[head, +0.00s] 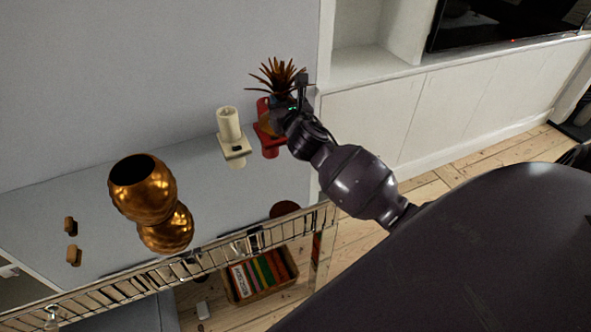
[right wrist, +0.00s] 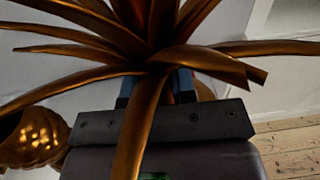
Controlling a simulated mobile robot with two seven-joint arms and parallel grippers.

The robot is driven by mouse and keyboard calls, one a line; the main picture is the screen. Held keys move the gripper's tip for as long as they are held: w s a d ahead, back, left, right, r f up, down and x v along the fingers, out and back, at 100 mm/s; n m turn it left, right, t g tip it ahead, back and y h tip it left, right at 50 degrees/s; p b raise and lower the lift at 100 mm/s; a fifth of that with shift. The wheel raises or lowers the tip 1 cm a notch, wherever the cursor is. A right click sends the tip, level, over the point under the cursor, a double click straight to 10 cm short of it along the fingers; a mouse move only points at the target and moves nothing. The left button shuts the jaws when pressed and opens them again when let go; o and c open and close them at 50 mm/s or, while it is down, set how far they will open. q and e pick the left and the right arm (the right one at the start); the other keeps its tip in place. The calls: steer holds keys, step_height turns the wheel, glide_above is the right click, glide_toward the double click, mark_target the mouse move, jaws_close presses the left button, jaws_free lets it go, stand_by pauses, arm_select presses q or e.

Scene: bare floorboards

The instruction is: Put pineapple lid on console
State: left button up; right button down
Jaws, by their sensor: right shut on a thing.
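The pineapple lid (head: 277,78), a tuft of pointed bronze-brown leaves, is at my right gripper (head: 288,103). The gripper is shut on it. Its leaves spread across the right wrist view (right wrist: 150,55) and hide part of the fingertips. The console (head: 85,205) has a grey, mirror-like top and a metal rail along its front. The lid shows over its far right end, by the red candle; its height above the top is hard to judge. A round gold vessel (head: 140,187) with a dark open top stands on the console. My left gripper is out of view.
A cream candle (head: 229,124) and a red candle (head: 262,113) stand close to the right gripper. Small brown objects (head: 70,225) lie at the left. Bare console top lies between vessel and candles. A basket of books (head: 262,276) sits below.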

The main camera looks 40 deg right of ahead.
steer(key=shift+r+y, duration=0.15)
steer(key=shift+y, duration=0.15)
steer(key=shift+a, duration=0.1)
step_height(320, 180, down, 20)
steer(key=b, duration=0.6)
steer(key=shift+w+a, duration=0.1)
steer(key=shift+a, duration=0.05)
steer(key=shift+n, duration=0.3)
steer(key=shift+f+b, duration=0.25)
steer(key=shift+b, duration=0.1)
steer(key=c, duration=1)
jaws_free()
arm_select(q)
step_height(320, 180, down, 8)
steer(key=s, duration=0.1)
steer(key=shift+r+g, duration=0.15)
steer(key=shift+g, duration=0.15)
arm_select(e)
steer(key=shift+o, duration=0.3)
